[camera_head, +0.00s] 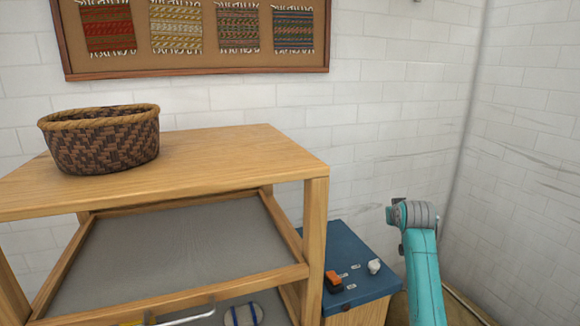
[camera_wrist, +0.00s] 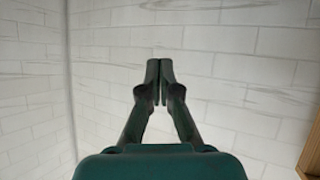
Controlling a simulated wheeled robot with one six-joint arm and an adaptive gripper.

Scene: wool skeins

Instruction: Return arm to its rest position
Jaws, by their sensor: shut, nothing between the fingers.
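My gripper (camera_wrist: 159,82) is in the middle of the wrist view, its two dark fingers together with nothing between them. White brick wall fills the view behind it, and no object is near the fingertips. In the head view my teal arm stands at the lower right, in front of the corner of the walls. The fingers cannot be made out there.
A wooden shelf unit (camera_head: 235,158) fills the left, with a woven basket (camera_head: 105,142) on top and a skein (camera_head: 243,315) low down. A blue-topped cabinet (camera_head: 340,250) with an orange switch (camera_head: 334,282) and white knob (camera_head: 374,266) stands between shelf and arm.

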